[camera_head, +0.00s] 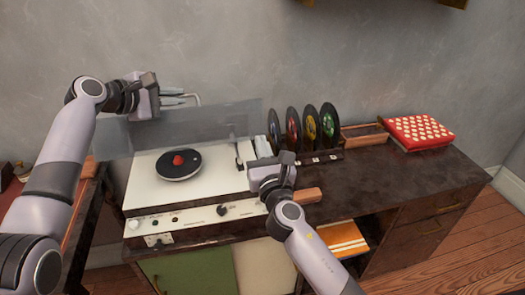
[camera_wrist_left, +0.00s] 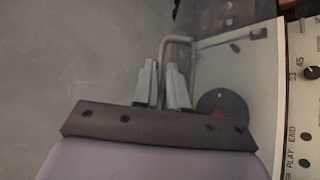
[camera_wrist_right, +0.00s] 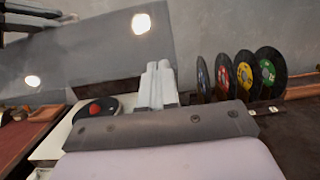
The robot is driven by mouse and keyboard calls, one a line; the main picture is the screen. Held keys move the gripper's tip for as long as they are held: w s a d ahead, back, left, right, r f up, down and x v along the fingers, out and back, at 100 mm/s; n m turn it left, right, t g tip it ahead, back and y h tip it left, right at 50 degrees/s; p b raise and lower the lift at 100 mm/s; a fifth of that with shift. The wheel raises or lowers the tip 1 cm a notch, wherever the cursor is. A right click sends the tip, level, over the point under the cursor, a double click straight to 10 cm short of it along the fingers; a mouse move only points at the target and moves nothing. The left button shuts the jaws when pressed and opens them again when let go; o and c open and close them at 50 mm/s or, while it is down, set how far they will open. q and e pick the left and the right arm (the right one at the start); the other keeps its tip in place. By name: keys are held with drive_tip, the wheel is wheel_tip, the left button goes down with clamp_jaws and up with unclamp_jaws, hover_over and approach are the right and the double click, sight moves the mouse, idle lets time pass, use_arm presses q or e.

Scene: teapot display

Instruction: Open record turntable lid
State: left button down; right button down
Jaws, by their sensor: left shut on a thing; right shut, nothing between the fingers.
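The turntable (camera_head: 140,182) is a white player with a black platter (camera_head: 179,165) and a red piece at its middle. Its see-through grey lid (camera_head: 215,122) stands raised along the back; in the right wrist view the lid (camera_wrist_right: 95,60) shows light reflections. My left gripper (camera_head: 180,97) is at the lid's upper edge, shut on the bent metal lid handle (camera_wrist_left: 178,38). My right gripper (camera_head: 284,158) is shut and empty, over the turntable's right front. Its closed fingers (camera_wrist_right: 157,82) show in the right wrist view.
Several upright records (camera_head: 310,125) stand in a rack right of the turntable. The dark cabinet top (camera_head: 380,178) is clear at right front. The grey wall is close behind the lid.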

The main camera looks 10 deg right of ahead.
use_arm(q)
drive_tip(key=shift+f, duration=0.2)
use_arm(e)
drive_tip(key=shift+r, duration=0.3)
use_arm(q)
drive_tip(key=c, duration=1.5)
unclamp_jaws()
drive_tip(key=shift+a, duration=0.1)
use_arm(e)
drive_tip(key=shift+w, duration=0.1)
